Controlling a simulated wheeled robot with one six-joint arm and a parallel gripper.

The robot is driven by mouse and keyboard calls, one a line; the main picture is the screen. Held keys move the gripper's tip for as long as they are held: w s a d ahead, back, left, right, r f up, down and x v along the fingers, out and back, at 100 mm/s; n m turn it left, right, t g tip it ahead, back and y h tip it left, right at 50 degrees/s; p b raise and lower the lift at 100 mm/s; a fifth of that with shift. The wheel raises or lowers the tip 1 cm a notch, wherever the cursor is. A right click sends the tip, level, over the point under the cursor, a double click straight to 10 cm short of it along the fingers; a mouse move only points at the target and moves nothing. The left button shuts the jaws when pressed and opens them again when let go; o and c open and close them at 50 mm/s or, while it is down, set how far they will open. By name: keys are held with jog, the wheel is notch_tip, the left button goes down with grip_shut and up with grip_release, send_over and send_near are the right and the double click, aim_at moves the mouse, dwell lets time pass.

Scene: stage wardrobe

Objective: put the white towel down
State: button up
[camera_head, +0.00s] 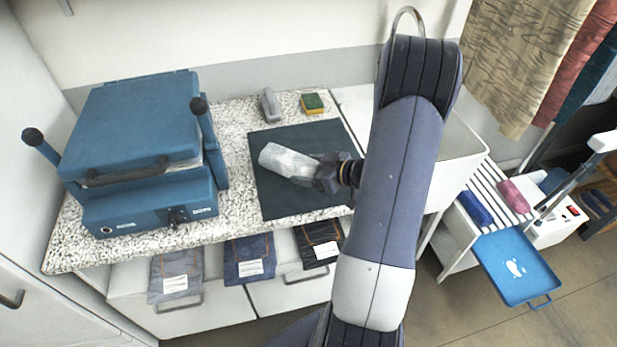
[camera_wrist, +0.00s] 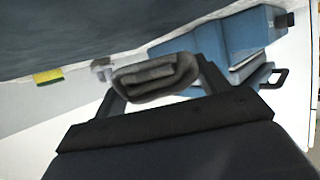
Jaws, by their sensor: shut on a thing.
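The white towel (camera_head: 287,161) is a rolled, pale grey-white bundle in the head view, above or on a dark mat (camera_head: 275,205) on the speckled counter. I cannot tell whether it touches the mat. My gripper (camera_head: 318,174) is shut on the towel's right end. In the wrist view the towel (camera_wrist: 155,78) shows end-on as a grey folded roll between the two fingers of my gripper (camera_wrist: 160,88). My arm hides part of the mat's right side.
A blue press (camera_head: 140,140) stands left on the counter (camera_head: 235,235). A grey block (camera_head: 269,104) and a yellow-green sponge (camera_head: 312,103) lie behind the mat. Folded dark garments (camera_head: 250,259) hang below the front edge. A slatted rack and a blue tray (camera_head: 517,266) stand right.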

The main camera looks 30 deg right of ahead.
jog(key=shift+f, duration=2.15)
jog(key=shift+f, duration=0.2)
jog(key=o, duration=1)
jog(key=shift+c, duration=0.2)
jog(key=shift+r, duration=0.1)
jog(key=shift+r, duration=0.15)
jog(key=b+v, duration=0.1)
jog(key=v, duration=1.1)
